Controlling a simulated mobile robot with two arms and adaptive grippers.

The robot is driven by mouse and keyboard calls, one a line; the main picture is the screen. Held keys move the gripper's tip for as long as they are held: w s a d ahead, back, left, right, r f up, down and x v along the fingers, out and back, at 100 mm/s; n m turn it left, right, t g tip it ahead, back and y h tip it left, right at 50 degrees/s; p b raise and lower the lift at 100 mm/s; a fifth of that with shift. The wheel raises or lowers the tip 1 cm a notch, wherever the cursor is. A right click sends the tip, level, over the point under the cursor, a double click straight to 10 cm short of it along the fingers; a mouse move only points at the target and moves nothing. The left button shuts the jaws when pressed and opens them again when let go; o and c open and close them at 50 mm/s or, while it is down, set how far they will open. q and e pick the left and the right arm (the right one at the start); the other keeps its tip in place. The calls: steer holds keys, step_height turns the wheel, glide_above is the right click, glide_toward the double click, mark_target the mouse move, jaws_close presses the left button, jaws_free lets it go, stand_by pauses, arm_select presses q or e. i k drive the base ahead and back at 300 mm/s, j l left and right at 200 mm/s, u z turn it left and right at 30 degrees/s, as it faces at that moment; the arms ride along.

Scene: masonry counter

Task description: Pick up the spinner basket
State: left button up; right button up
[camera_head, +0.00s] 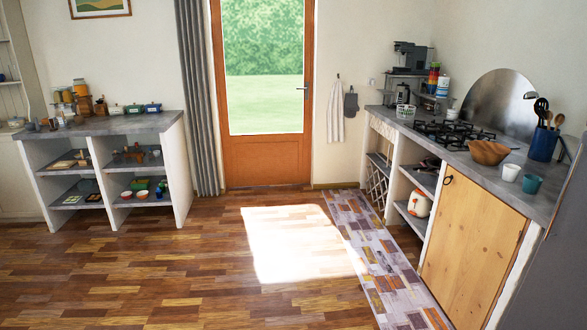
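A small pale, slatted basket (406,111), which looks like the spinner basket, stands on the right-hand counter (453,159) at its far left part, just left of the gas hob. It is small in the picture and its inside is hard to make out. Neither of my grippers is in view.
Near the basket are a gas hob (455,132), a coffee machine (410,57) and a kettle (402,94). A wooden bowl (489,152) and two cups stand nearer. A patterned rug (381,262) lies along the counter. The wooden floor (190,272) is clear.

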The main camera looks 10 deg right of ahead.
mark_target(407, 111)
steer(key=i, duration=1.05)
steer(key=i+j+z, duration=0.1)
steer(key=i, duration=0.95)
steer(key=i+j+z, duration=0.15)
steer(key=i+z, duration=0.35)
steer(key=i+j+z, duration=0.35)
steer(key=i+z, duration=0.15)
steer(key=i+j+z, duration=0.7)
steer(key=j+z, duration=0.3)
steer(key=j, duration=0.15)
steer(key=i+j+z, duration=0.2)
steer(key=j+z, duration=0.25)
steer(key=j, duration=0.25)
